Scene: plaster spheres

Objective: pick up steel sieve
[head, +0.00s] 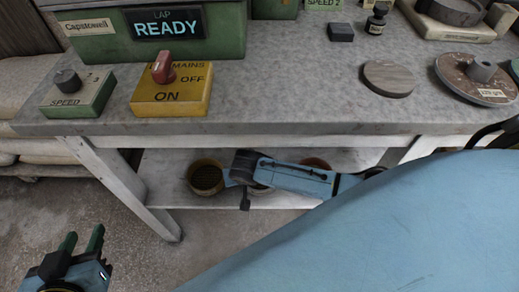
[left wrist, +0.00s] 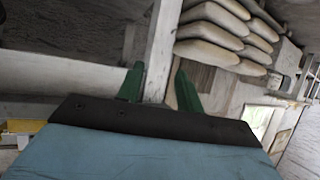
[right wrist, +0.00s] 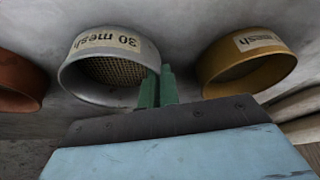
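The steel sieve (right wrist: 112,48), a round grey metal ring labelled "30 mesh", is on the low shelf under the bench. In the head view only a sliver of its pale rim (head: 262,189) shows, as my right arm covers it. My right gripper (right wrist: 159,70) has its green fingers close together at the sieve's rim, one on each side of the wall; they look shut on it. I cannot tell whether the sieve is off the shelf. My left gripper (head: 85,238) is open and empty, left of the bench; its spread fingers also show in the left wrist view (left wrist: 157,80).
A brass-yellow sieve (head: 206,178) and a copper-coloured sieve (head: 315,163) flank the steel one on the shelf (head: 170,183). The benchtop (head: 290,90) hangs above my right arm. A white bench leg (head: 125,188) stands at left. Pale sacks (left wrist: 215,35) are stacked beyond.

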